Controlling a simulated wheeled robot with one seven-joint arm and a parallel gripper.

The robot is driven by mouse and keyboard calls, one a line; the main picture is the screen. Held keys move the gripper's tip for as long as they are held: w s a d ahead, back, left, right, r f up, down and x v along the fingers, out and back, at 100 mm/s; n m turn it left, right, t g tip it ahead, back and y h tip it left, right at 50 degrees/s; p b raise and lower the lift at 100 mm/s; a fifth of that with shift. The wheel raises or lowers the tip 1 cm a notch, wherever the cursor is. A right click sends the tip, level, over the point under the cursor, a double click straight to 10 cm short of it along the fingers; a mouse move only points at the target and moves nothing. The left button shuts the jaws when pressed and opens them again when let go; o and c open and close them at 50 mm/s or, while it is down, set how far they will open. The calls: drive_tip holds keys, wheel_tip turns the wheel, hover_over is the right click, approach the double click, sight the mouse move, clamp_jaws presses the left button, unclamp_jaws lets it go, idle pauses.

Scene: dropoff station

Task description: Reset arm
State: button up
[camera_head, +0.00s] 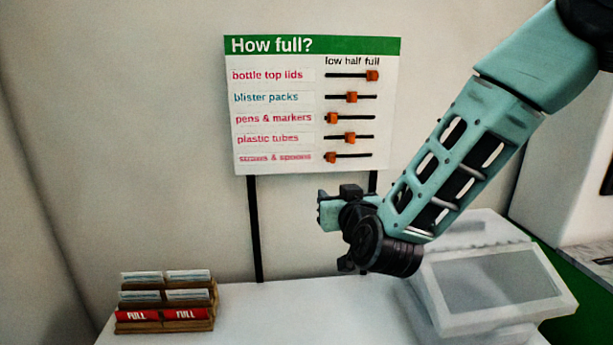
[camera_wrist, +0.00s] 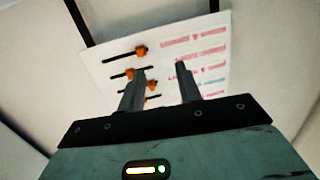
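My arm reaches in from the upper right in the head view, and its wrist and gripper hang in front of the lower right of the board. In the wrist view my gripper (camera_wrist: 161,72) has its two fingers apart with nothing between them. The "How full?" board (camera_head: 315,57) stands behind it and shows upside down in the wrist view (camera_wrist: 110,75). Its orange sliders sit right for bottle top lids, middle for blister packs and plastic tubes, and left for pens & markers and the bottom row. My fingertips overlap the board in the wrist view; contact cannot be told.
A wooden rack (camera_head: 207,322) with cards and red FULL tags stands at the lower left of the white table (camera_head: 290,315). A pale, clear-fronted bin (camera_head: 465,325) stands at the right, below my forearm. The table between them is clear.

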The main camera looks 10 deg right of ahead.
drive_tip(key=s+a+f+n+g+y, duration=0.25)
drive_tip(key=s+a+g, duration=0.2)
drive_tip(key=s, duration=0.35)
drive_tip(key=s+a+f+n+g+y, duration=0.1)
drive_tip(key=s+a+f+n+g, duration=0.15)
drive_tip(key=s+f+g, duration=0.4)
drive_tip(key=s+d+g+h, duration=0.2)
drive_tip(key=s+d, duration=0.2)
drive_tip(key=s, duration=0.6)
drive_tip(key=s+d+r+n+g+h+b, duration=0.1)
drive_tip(key=s+d+g+h, duration=0.2)
drive_tip(key=s, duration=0.6)
drive_tip(key=shift+s+d, duration=0.35)
drive_tip(key=shift+d, duration=0.65)
